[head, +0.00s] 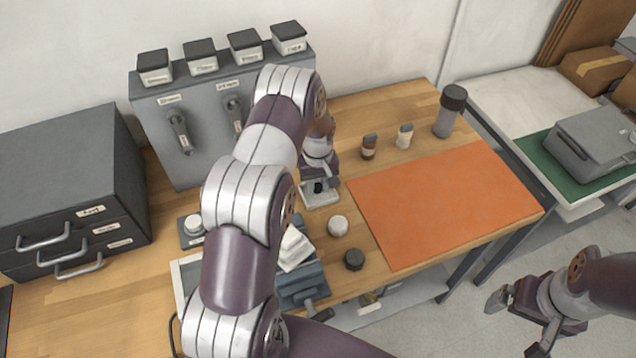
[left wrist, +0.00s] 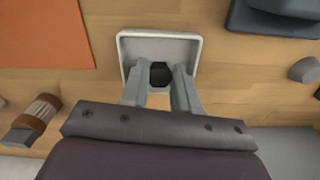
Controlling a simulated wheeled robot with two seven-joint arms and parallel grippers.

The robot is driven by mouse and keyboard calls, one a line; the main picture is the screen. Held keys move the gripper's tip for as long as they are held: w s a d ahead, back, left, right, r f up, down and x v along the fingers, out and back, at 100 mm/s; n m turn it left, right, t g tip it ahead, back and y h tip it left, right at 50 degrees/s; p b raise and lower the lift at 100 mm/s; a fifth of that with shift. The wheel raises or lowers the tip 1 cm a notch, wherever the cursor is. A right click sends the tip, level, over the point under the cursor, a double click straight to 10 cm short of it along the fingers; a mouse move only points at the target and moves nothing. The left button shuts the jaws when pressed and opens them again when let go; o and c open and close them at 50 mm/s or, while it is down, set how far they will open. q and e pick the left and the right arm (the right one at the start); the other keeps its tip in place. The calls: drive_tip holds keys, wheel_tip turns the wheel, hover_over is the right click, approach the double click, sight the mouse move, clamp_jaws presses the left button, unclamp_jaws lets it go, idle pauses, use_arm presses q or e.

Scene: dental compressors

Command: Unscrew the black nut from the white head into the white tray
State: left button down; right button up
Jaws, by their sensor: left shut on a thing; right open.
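The black nut (left wrist: 160,73) is between the fingertips of my left gripper (left wrist: 161,76) in the left wrist view. That gripper is shut on it, over the small white tray (left wrist: 126,50). In the head view the nut (head: 318,187) shows as a dark spot above the tray (head: 322,201); whether it touches the tray floor I cannot tell. A white block, which looks like the white head (head: 294,248), sits in a blue-grey vise (head: 303,288), partly hidden by my left arm. My right gripper (head: 518,322) is open and empty, off the table at the lower right.
An orange mat (head: 445,205) lies right of the tray. A white round piece (head: 338,225) and a black round piece (head: 354,259) stand near the vise. Two small bottles (head: 386,142) and a grey canister (head: 451,110) stand at the back. A grey drawer unit (head: 70,190) is left.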

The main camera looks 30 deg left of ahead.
use_arm(q)
drive_tip(key=shift+w+f, duration=0.1)
drive_tip(key=shift+f, duration=0.7)
drive_tip(key=c, duration=0.8)
unclamp_jaws()
